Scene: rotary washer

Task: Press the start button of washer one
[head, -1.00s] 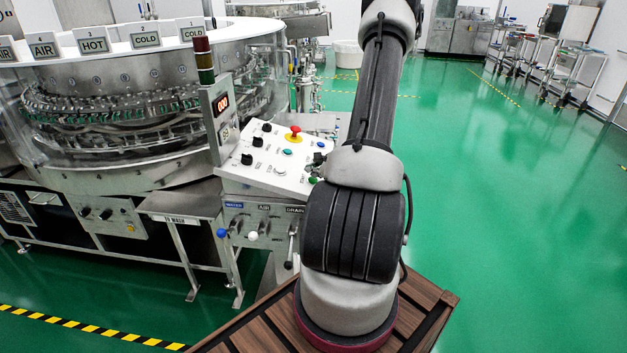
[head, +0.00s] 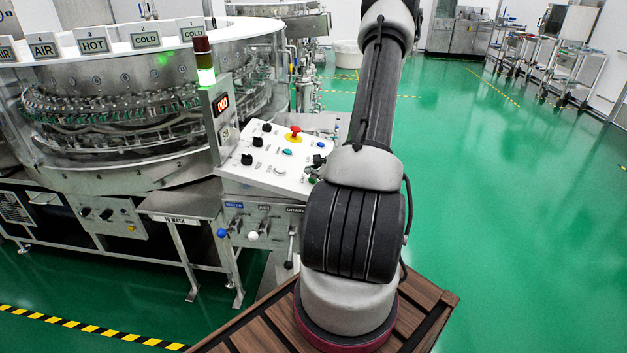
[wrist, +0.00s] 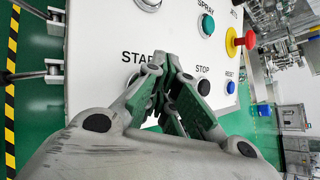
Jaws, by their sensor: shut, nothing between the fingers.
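Washer one (head: 105,160) is the large round steel machine at the left of the head view. Its white sloped control panel (head: 268,170) stands in front of my arm. In the wrist view the START label (wrist: 138,57) shows on the panel (wrist: 105,35). The button under it is hidden behind my fingers. My gripper (wrist: 168,60) is shut and empty, its tips at the panel just below and right of the START label. I cannot tell whether they touch the button. The signal tower (head: 206,76) on the washer has its lowest segment lit bright greenish white.
Close to my fingers are the black STOP button (wrist: 204,86), the green SPRAY button (wrist: 208,25), the blue RESET button (wrist: 230,87) and the red emergency stop (wrist: 234,42). Valve handles (head: 290,245) stick out below the panel. Green floor (head: 500,220) is open to the right.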

